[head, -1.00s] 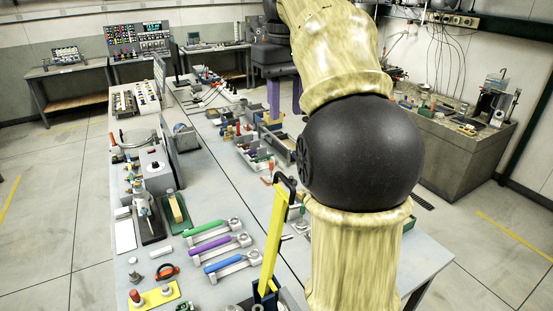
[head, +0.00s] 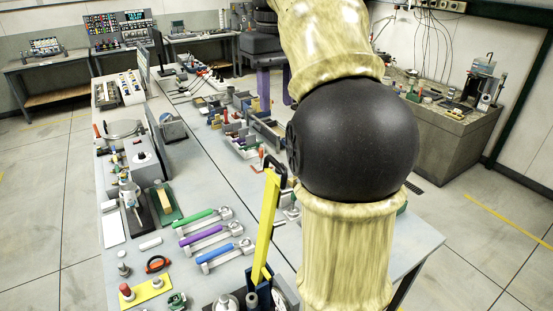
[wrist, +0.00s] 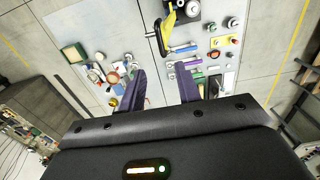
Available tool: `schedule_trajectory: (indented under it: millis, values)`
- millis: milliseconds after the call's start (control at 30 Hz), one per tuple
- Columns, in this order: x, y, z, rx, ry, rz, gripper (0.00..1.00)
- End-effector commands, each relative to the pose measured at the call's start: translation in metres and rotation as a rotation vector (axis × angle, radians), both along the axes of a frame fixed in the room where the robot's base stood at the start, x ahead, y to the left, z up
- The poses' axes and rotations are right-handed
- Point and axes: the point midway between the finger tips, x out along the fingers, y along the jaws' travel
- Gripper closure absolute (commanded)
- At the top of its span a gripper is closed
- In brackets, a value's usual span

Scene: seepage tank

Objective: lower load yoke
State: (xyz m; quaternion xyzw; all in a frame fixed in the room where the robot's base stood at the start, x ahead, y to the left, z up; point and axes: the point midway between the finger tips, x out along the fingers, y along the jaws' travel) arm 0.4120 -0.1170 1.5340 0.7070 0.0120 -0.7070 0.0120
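A yellow bar (head: 266,225) with a black hooked top stands upright, leaning slightly, at the near part of the grey table (head: 225,282). It rises from a dark base at the bottom edge of the head view. It may be the load yoke, but I cannot tell for sure. A yellow piece with a black hook (wrist: 166,34) shows at the top of the wrist view and looks like the same thing. My gripper (wrist: 163,86) has two purple fingers apart with nothing visible between them. It is well above the table, apart from the yellow piece. The gripper is out of the head view.
Levers with green (head: 194,217), purple (head: 201,237) and blue (head: 216,253) handles lie left of the yellow bar. A yellow plate (head: 145,291) with knobs sits at the front left. Trays (head: 243,146) of small parts stand farther back. Open floor lies right of the table.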

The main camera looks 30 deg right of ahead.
Motion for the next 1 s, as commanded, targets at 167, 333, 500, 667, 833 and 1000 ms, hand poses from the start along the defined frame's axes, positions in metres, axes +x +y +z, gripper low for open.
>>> schedule_trajectory:
  millis: [167,333,500,667,833,1000]
  values:
    - [-0.001,0.0,-0.025,0.001,0.002,0.001,0.67]
    - [-0.001,0.0,-0.048,0.001,0.002,0.001,0.67]
    - [-0.001,0.0,-0.071,0.001,0.002,0.0,0.67]
    - [-0.001,0.0,-0.094,0.001,0.002,0.0,0.67]
    - [-0.001,0.0,-0.117,0.001,0.003,0.0,0.67]
    - [0.0,0.0,-0.129,0.0,0.0,0.001,0.67]
